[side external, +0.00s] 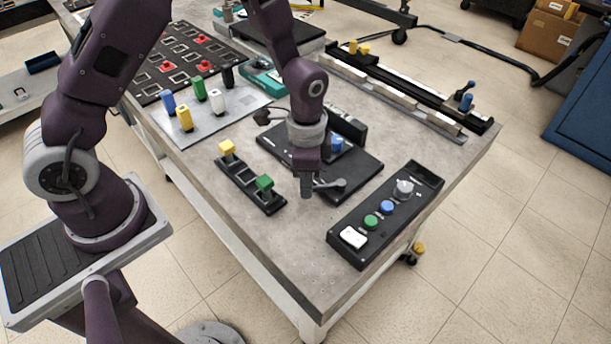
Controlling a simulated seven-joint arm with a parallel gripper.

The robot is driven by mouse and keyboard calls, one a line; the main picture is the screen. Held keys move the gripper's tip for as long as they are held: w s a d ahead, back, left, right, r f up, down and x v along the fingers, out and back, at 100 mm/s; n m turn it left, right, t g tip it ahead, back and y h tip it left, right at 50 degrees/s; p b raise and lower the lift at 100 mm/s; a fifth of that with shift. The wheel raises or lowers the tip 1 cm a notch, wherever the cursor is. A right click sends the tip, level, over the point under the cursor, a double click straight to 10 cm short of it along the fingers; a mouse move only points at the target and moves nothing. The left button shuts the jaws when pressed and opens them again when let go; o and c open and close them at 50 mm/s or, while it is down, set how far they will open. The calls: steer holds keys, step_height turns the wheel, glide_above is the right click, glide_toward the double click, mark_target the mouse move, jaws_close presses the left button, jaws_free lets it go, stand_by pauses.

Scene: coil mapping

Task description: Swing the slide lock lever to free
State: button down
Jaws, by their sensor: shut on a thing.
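A dark grey lever (332,184), which looks like the slide lock lever, sits at the front edge of a flat black base plate (362,172). Its round hub is at the right and its arm points left toward my gripper. My gripper (306,187) points straight down at the lever's left end, with its fingers shut on that end. The fingers hide the lever's tip. A blue knob (337,143) stands on the black plate behind my gripper, partly hidden by my wrist.
A black control box (385,215) with several buttons stands to the right. A black strip with yellow and green blocks (250,184) lies to the left. A plate with colored pegs (205,110) and a long rail (400,90) are farther back. The table's front corner is clear.

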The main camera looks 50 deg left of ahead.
steer(key=d+n, duration=0.1)
steer(key=n, duration=0.1)
steer(key=d+n, duration=0.2)
steer(key=shift+s+r+n, duration=0.1)
steer(key=shift+s+n, duration=0.2)
steer(key=shift+s, duration=0.1)
steer(key=shift+w+d+n, duration=0.15)
steer(key=shift+d+n, duration=1.3)
steer(key=shift+n, duration=0.65)
steer(key=c, duration=1.3)
jaws_free()
step_height(320, 180, up, 7)
steer(key=shift+r, duration=0.1)
